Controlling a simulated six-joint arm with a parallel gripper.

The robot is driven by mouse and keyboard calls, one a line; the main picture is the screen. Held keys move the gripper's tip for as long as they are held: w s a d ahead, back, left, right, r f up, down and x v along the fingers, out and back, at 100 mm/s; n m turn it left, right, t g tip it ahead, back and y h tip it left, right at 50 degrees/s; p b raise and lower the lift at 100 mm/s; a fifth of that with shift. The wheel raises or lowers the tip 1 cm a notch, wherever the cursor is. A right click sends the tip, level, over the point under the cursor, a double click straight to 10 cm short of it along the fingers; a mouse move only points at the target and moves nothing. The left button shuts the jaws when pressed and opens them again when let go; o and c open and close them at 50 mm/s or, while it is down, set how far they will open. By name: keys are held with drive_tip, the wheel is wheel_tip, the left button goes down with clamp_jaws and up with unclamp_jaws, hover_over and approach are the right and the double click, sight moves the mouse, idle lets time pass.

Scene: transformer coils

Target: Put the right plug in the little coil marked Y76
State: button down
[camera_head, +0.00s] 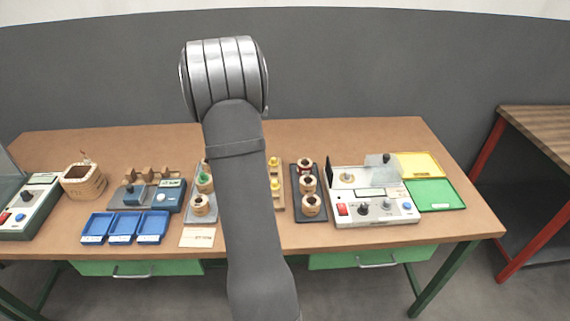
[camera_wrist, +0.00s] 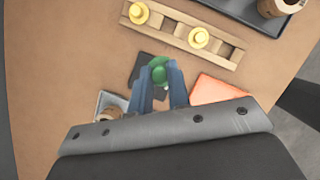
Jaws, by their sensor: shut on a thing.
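My gripper (camera_wrist: 161,78) has two blue fingers shut on a green plug (camera_wrist: 158,70) in the wrist view. In the head view my own arm hides the gripper. A grey tray at left of the arm holds wooden coils; the front coil (camera_head: 199,205) shows a dark opening, and the one behind it (camera_head: 204,188) has a green top. In the wrist view part of a coil on the grey tray (camera_wrist: 104,101) shows at the lower left, below and left of the held plug. I cannot read Y76 on any coil, nor tell how high the plug is.
A wooden rack (camera_wrist: 165,35) with two yellow plugs (camera_wrist: 199,38) lies above the gripper. An orange card (camera_wrist: 214,88) lies to its right. A dark tray (camera_head: 298,217) with three coils, a tester (camera_head: 375,215) and blue bins (camera_head: 124,228) share the table.

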drive_tip(key=w+a+n+t+y, duration=0.1)
drive_tip(key=w+a+n, duration=0.3)
drive_tip(key=a, duration=0.5)
drive_tip(key=w+a+n+t+y, duration=0.1)
drive_tip(key=w+a+n+y, duration=0.2)
drive_tip(key=a, duration=0.5)
drive_tip(key=shift+n+h, duration=0.5)
drive_tip(key=shift+h, duration=0.2)
drive_tip(key=shift+f, duration=2.45)
drive_tip(key=shift+f, duration=0.2)
drive_tip(key=shift+f, duration=0.75)
drive_tip(key=c, duration=0.9)
unclamp_jaws()
drive_tip(key=shift+r, duration=0.15)
wheel_tip(320, 180, up, 6)
drive_tip(key=shift+r, duration=0.1)
